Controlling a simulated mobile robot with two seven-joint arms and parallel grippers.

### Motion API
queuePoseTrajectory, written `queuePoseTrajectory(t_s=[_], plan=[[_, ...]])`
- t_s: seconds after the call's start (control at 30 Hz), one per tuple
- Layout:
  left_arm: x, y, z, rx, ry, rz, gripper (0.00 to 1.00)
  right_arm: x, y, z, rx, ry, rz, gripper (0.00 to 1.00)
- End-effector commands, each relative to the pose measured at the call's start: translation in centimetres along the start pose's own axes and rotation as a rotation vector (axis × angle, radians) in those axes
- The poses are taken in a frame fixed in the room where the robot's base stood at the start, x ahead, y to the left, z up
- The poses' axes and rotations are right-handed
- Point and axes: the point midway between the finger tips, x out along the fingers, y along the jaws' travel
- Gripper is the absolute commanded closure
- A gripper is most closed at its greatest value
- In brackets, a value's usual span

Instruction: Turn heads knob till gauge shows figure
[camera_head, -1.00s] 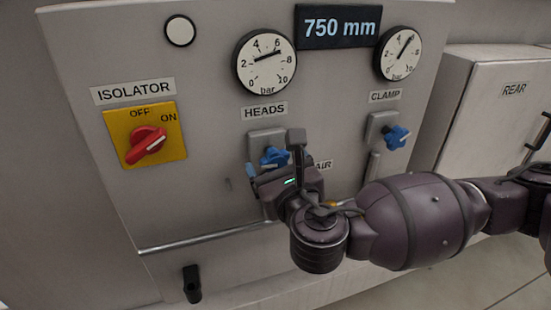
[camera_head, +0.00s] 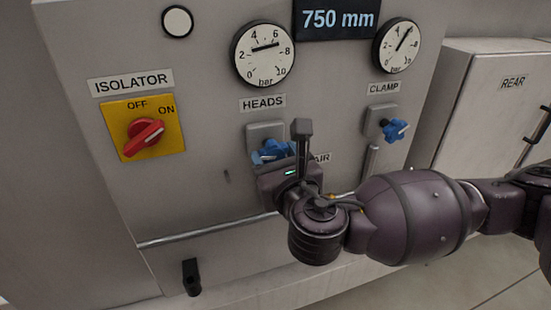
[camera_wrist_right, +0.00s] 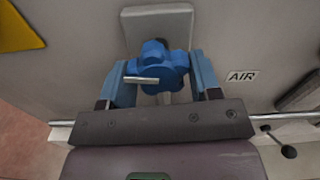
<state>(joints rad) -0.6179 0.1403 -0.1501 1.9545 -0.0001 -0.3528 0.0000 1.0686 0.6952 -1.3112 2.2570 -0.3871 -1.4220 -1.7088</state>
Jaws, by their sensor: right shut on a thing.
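The blue heads knob (camera_head: 270,153) sits on a grey plate under the HEADS label. In the right wrist view the knob (camera_wrist_right: 158,62) shows its lobes and a pale pointer bar lying nearly level, pointing left. My right gripper (camera_wrist_right: 162,80) is shut on it, with one blue finger on each side. In the head view the right gripper (camera_head: 281,160) partly hides the knob. The heads gauge (camera_head: 263,53), marked 0 to 10 bar, has its dark needle toward the right, between 6 and 8. My left gripper is out of view.
The blue clamp knob (camera_head: 395,130) and clamp gauge (camera_head: 398,46) are to the right. A display (camera_head: 337,18) reads 750 mm. The red isolator switch (camera_head: 145,137) is at left. A horizontal rail (camera_head: 200,231) runs below the heads knob.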

Motion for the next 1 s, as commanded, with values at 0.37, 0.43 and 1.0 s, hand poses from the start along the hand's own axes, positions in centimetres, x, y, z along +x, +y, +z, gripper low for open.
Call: queuePoseTrajectory(t_s=[0.37, 0.43, 1.0], plan=[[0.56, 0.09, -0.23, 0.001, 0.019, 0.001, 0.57, 0.02, 0.18, -0.03, 0.325, -0.001, -0.001, 0.66], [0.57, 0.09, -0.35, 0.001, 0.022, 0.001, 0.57, 0.03, 0.18, 0.01, 0.391, -0.001, -0.002, 0.66], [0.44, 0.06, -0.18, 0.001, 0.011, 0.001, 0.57, 0.03, 0.39, 0.30, 0.933, -0.001, -0.003, 0.66]])
